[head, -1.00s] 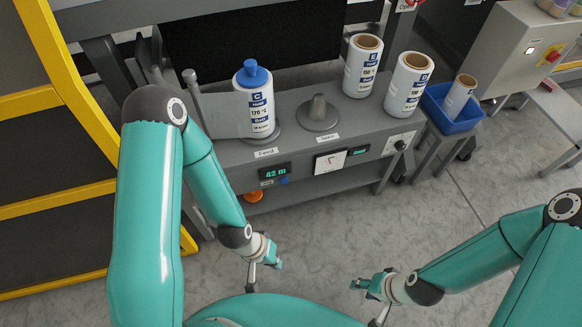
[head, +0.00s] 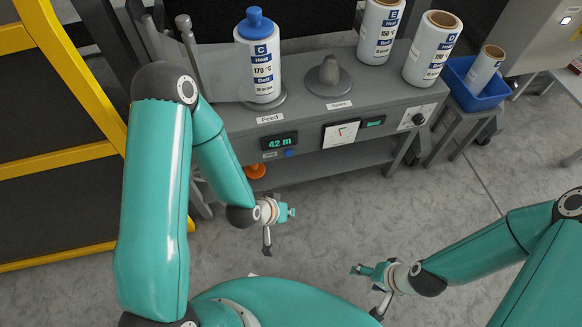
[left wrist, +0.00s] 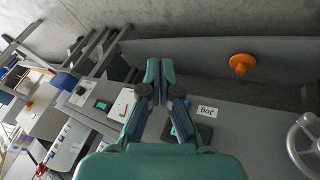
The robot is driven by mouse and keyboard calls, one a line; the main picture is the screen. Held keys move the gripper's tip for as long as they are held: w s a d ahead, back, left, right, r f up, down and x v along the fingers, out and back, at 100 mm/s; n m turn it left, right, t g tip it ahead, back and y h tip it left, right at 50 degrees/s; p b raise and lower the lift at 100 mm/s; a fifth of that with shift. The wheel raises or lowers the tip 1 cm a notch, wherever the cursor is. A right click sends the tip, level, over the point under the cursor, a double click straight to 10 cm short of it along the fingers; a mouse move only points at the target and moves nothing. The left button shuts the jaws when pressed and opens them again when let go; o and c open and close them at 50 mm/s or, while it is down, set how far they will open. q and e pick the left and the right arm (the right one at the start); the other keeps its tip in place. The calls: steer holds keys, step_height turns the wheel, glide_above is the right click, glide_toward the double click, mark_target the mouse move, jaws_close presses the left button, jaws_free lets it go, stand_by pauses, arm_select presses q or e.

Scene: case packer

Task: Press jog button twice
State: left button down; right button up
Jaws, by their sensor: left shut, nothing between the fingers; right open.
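The blue jog button (head: 290,153) sits on the front of the grey machine, just right of a small label and below the green "42 m" display (head: 280,142).
An orange knob (head: 256,171) is below the panel, near my left arm. Bottle C (head: 261,65) stands on the Feed spot beside the empty Spare peg (head: 329,75). A dial (head: 341,134) and black knob (head: 418,118) are right of the button. Floor in front is clear.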

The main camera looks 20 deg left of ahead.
mark_target(289, 153)
arm_select(q)
steer(key=w+f+t+b, duration=0.3)
steer(key=w+b, duration=0.3)
steer(key=b, duration=0.3)
steer(key=w+f+n+t+y+b, duration=0.1)
steer(key=w+f+t+b, duration=0.3)
steer(key=b, duration=0.5)
steer(key=shift+w+a+f+t, duration=0.25)
steer(key=shift+w+a+t, duration=0.2)
steer(key=shift+w+t, duration=0.55)
arm_select(e)
step_height(289, 153, down, 22)
steer(key=shift+r, duration=0.25)
arm_select(q)
steer(key=w+a, duration=0.5)
steer(key=w, duration=0.2)
steer(key=shift+p, duration=0.35)
arm_select(e)
steer(key=shift+r, duration=0.45)
arm_select(q)
steer(key=shift+w, duration=0.1)
steer(key=shift+w, duration=0.1)
arm_select(e)
steer(key=shift+f, duration=0.1)
